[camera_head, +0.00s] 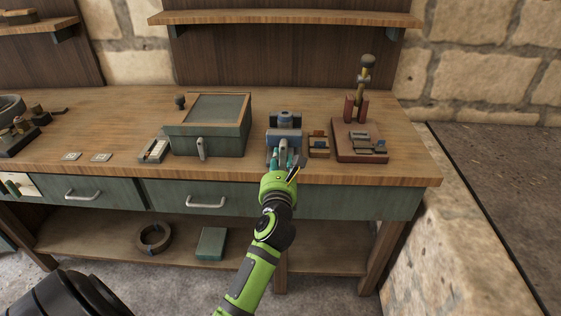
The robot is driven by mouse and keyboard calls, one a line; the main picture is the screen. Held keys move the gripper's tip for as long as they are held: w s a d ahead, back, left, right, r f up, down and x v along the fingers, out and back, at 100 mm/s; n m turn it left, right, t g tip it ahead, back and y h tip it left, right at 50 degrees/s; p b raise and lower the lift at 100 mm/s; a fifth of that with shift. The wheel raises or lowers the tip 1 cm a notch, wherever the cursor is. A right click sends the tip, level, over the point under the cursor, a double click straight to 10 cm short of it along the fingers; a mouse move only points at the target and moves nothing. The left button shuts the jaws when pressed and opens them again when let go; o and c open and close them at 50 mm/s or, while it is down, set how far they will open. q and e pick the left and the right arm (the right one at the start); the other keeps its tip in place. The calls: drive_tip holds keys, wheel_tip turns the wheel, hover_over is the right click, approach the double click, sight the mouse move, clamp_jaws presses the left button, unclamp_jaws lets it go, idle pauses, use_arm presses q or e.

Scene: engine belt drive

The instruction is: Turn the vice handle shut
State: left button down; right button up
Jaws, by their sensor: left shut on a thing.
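The blue-grey vice (284,134) stands at the front of the wooden workbench, right of the green box. My left gripper (285,161) reaches up to the vice's front side from below and is shut on its handle. The fingers cover most of the handle, so its exact angle is hard to tell. How far apart the vice jaws are cannot be made out from here. My right gripper is not in view.
A green box (208,142) with a framed lid stands left of the vice. A small brown block (318,146) and a red-brown stand (345,153) sit close on its right. The workbench (117,130) has a fairly clear stretch farther left. Drawer handles stick out below.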

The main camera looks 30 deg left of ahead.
use_arm(q)
drive_tip(key=shift+r+m+p, duration=0.15)
drive_tip(key=shift+m+p, duration=0.25)
drive_tip(key=shift+p, duration=0.1)
drive_tip(key=m+p, duration=0.8)
drive_tip(key=p, duration=0.1)
drive_tip(key=m+p, duration=0.3)
drive_tip(key=m, duration=0.1)
drive_tip(key=shift+w+m+p, duration=0.1)
drive_tip(key=shift+m+p, duration=0.2)
drive_tip(key=shift+m, duration=0.1)
drive_tip(key=m+p, duration=0.2)
drive_tip(key=m, duration=0.2)
drive_tip(key=shift+d, duration=0.2)
drive_tip(key=shift+f+m+p, duration=0.2)
drive_tip(key=shift+m+p, duration=0.1)
drive_tip(key=c, duration=1)
unclamp_jaws()
drive_tip(key=shift+o, duration=0.3)
drive_tip(key=shift+s+d+r, duration=0.15)
drive_tip(key=shift+s+r, duration=0.1)
drive_tip(key=shift+r, duration=0.1)
drive_tip(key=shift+w+r, duration=0.1)
